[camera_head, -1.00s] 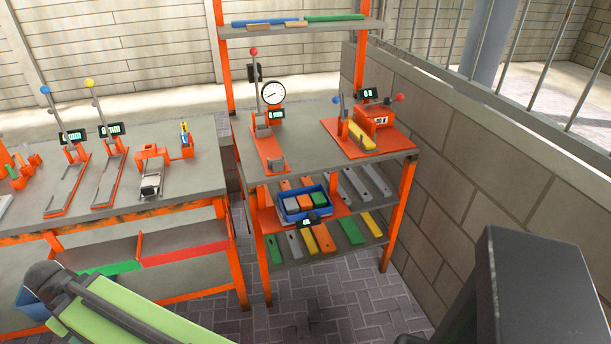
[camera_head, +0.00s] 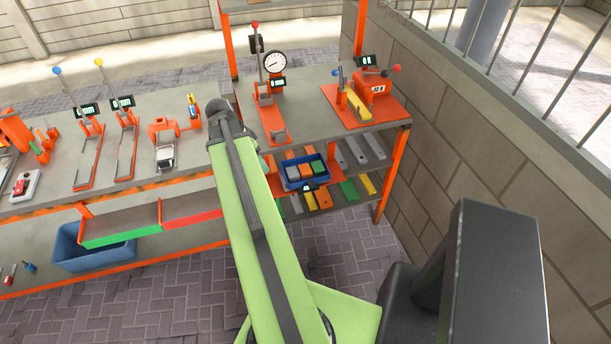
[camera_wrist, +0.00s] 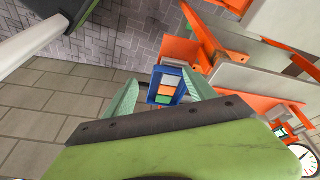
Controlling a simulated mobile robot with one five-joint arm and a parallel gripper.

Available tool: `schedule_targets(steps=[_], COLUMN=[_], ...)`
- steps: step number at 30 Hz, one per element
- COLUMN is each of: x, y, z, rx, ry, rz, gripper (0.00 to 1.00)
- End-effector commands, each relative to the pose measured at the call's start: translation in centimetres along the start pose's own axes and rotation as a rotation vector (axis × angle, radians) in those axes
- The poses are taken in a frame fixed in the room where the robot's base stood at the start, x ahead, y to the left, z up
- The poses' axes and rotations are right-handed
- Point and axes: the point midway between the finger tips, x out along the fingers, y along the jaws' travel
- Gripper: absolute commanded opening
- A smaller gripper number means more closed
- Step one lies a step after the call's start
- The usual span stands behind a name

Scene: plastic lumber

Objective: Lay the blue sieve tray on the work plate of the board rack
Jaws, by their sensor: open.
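A blue tray (camera_head: 318,181) with several coloured blocks sits on the lower shelf of the orange-framed board rack. I take it for the sieve tray; holes in it are too small to tell. It also shows in the wrist view (camera_wrist: 157,76), beyond my fingertips and apart from them. My gripper (camera_wrist: 163,92) has its two pale green fingers spread, with nothing between them. The rack's grey top plate (camera_head: 322,103) is above the tray and carries tools; I cannot tell which surface is the work plate.
The top plate holds a dial gauge press (camera_head: 272,85) and an orange fixture (camera_head: 365,95). Long boards (camera_head: 350,190) lie beside the tray. A workbench (camera_head: 50,180) with tools stands left, a blue bin (camera_head: 95,258) below it. A block wall (camera_head: 470,130) closes the right side.

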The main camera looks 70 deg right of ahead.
Motion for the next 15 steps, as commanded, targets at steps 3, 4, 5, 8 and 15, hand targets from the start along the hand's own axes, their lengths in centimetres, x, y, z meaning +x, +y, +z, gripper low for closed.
schedule_targets(steps=[3, 4, 5, 8, 15], x=[2.0, 2.3, 2.6, 3.0, 4.2], y=[3.8, 4.6, 5.1, 6.2, 6.4], z=[-6.4, -7.4, -8.2, -9.6, -9.6], rx=[0.277, 0.325, 0.364, 0.436, 0.446], ry=[0.034, 0.041, 0.048, 0.059, 0.06], rz=[0.056, 0.065, 0.072, 0.085, 0.087], gripper=[0.65, 0.65, 0.65, 0.65, 0.65])
